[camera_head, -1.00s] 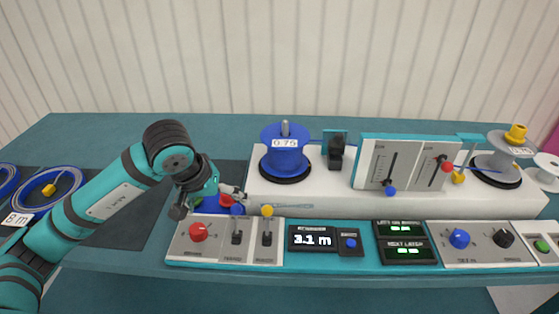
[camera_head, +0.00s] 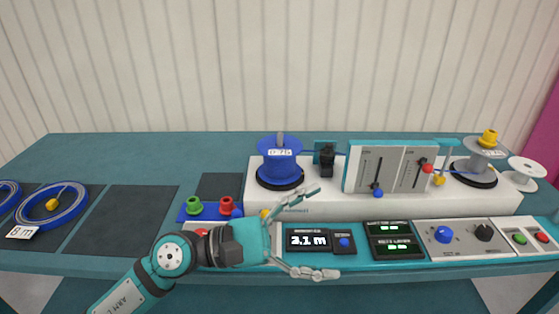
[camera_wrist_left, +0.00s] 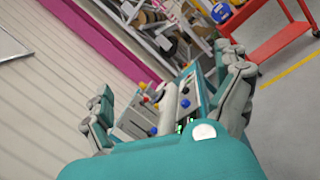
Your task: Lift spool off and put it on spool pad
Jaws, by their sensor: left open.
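A blue spool (camera_head: 281,165) with a white label sits upright on a black disc at the left end of the white machine, a bare grey spindle tip rising from its top. A grey spool (camera_head: 478,166) with a yellow knob stands at the right end. My left gripper (camera_head: 326,232) is open and empty, in front of and below the blue spool, over the control panel. Its fingers also show in the left wrist view (camera_wrist_left: 165,85), spread with nothing between. Dark pads, one large (camera_head: 120,218) and one small (camera_head: 221,186), lie left of the machine; I cannot tell which is the spool pad.
A blue tray (camera_head: 208,216) with a green knob (camera_head: 194,205) and a red knob (camera_head: 226,205) sits left of the machine. A slider panel (camera_head: 390,171) stands mid-machine. A blue cable coil (camera_head: 52,203) lies far left.

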